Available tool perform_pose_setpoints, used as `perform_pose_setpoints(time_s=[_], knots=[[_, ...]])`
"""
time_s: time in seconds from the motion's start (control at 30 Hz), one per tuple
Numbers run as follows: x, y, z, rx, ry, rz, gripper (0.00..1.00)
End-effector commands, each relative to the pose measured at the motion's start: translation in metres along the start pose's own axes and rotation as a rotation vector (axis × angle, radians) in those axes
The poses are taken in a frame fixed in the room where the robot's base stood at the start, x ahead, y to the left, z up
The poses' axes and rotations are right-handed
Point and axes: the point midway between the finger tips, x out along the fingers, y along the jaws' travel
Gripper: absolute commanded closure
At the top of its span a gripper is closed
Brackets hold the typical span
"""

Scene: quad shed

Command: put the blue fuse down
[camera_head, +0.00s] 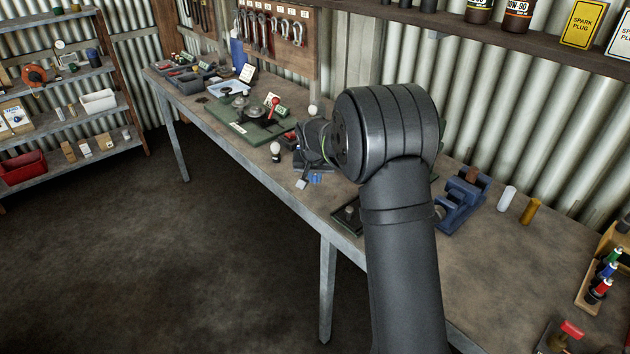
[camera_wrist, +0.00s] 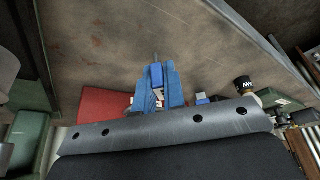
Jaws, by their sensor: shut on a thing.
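My gripper (camera_head: 309,180) is out past my dark wrist, near the front edge of the workbench, and mostly hidden by my arm in the head view. In the wrist view my gripper (camera_wrist: 158,82) shows its blue fingers shut on the small blue fuse (camera_wrist: 157,75). The fuse sits between the fingertips, with a thin end sticking out past them. Whether the fuse touches the bench cannot be told.
The workbench (camera_head: 520,265) holds a green board (camera_head: 250,131) with a red-knobbed lever, a blue vise-like fixture (camera_head: 462,200), and white (camera_head: 507,198) and yellow (camera_head: 530,211) cylinders. A rack with coloured pieces (camera_head: 600,285) stands at right. Bare benchtop lies between them.

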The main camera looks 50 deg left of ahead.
Motion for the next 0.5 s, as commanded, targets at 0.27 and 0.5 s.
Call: perform_pose_setpoints(time_s=[0.27,0.5], knots=[[0.0157,0.0003,0.0066,0.001,0.000,0.000,1.00],[0.0187,0.0004,0.0077,0.001,0.000,0.000,0.86]])
